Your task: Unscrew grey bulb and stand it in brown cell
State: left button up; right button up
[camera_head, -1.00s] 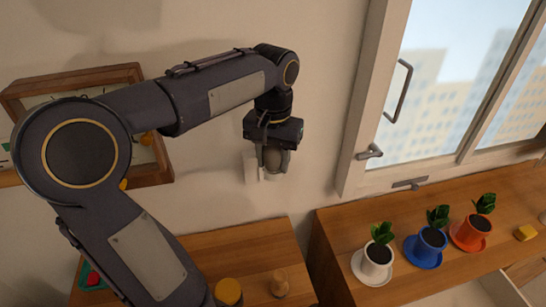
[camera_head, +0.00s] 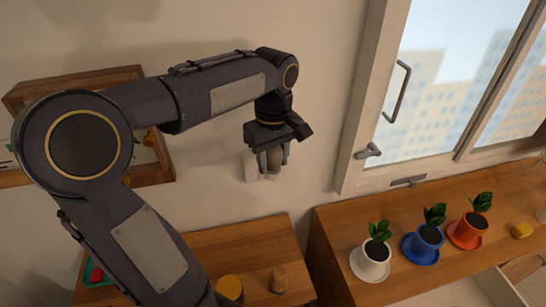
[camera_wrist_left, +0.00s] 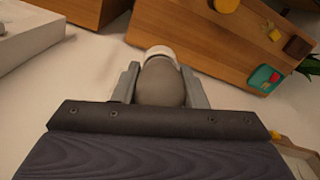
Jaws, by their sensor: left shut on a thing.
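The grey bulb (camera_head: 274,160) sits at a white socket (camera_head: 251,165) on the wall. My left gripper (camera_head: 275,158) is shut on it from above, with a finger on either side. In the left wrist view the grey bulb (camera_wrist_left: 161,82) is between the two fingers, its far end at a white collar (camera_wrist_left: 161,52). I cannot tell whether its thread is still engaged. A teal tray (camera_wrist_left: 256,80) with a red part shows at the right of the wrist view, near a dark brown square (camera_wrist_left: 297,47). I cannot tell whether that square is the brown cell. My right gripper is not in view.
Below the socket is a wooden top (camera_head: 235,246) with a yellow-lidded jar (camera_head: 229,288) and a small wooden piece (camera_head: 279,279). A wooden wall frame (camera_head: 150,176) is partly behind my arm. Potted plants, the white one (camera_head: 374,261) nearest, stand on the right counter below the window.

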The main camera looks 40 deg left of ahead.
pick_arm(q)
jog(key=n, duration=0.5)
jog(key=o, duration=0.4)
jog(key=shift+n, duration=0.6)
jog(key=c, duration=0.3)
jog(key=shift+r, duration=0.1)
jog(key=shift+r, duration=1.3)
jog(key=shift+r, duration=1.85)
